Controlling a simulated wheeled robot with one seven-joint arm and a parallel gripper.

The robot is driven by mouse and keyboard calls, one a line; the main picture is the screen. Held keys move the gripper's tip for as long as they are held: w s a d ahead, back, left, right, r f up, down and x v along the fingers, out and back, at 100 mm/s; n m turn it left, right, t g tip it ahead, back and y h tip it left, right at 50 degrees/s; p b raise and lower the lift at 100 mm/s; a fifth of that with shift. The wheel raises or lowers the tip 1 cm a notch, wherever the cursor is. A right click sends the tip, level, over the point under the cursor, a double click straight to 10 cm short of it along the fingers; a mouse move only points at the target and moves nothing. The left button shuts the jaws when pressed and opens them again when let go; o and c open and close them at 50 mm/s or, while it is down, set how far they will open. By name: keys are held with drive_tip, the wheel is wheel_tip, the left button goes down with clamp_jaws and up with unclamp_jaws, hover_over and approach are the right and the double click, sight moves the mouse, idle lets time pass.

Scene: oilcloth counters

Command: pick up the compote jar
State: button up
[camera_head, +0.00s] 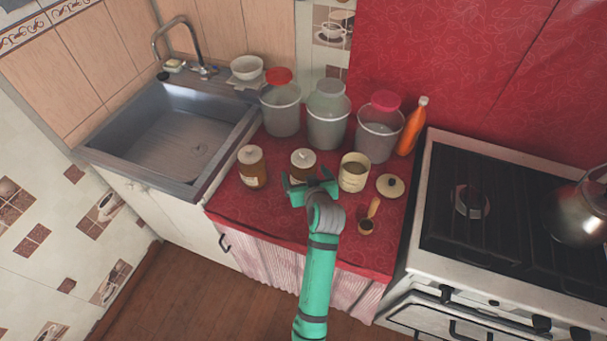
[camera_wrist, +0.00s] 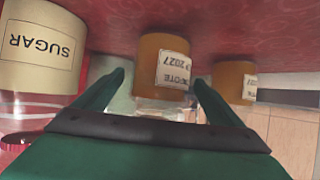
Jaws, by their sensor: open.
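A compote jar (camera_head: 304,158) with an amber body and pale lid stands upright on the red counter, directly beyond my gripper (camera_head: 308,182). In the wrist view, which is upside down, this jar (camera_wrist: 163,55) shows a white label with part of "COMPOTE" and "2027". My gripper (camera_wrist: 158,82) is open, with one green finger towards each side of the jar in the picture. I cannot tell whether the fingertips reach around it. A similar amber jar (camera_head: 253,168) stands to the left; its label also shows "2027" in the wrist view (camera_wrist: 235,80).
A cream sugar canister (camera_head: 353,173) stands close right of the jar, its lid (camera_head: 390,186) lying beside it. A wooden scoop (camera_head: 369,219) lies in front. The sink (camera_head: 175,135) is left, the stove (camera_head: 480,220) right.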

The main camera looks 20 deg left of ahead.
sight(306, 170)
drive_tip(key=shift+c, duration=0.2)
drive_tip(key=c, duration=1.5)
drive_tip(key=shift+w+r, duration=0.1)
drive_tip(key=shift+c, duration=1.2)
drive_tip(key=shift+r, duration=0.1)
drive_tip(key=shift+r, duration=0.3)
wheel_tip(306, 170, up, 2)
drive_tip(key=shift+r, duration=0.25)
drive_tip(key=s+d+r, duration=0.2)
drive_tip(key=s+r, duration=0.7)
drive_tip(key=s, duration=0.5)
drive_tip(key=shift+r, duration=0.3)
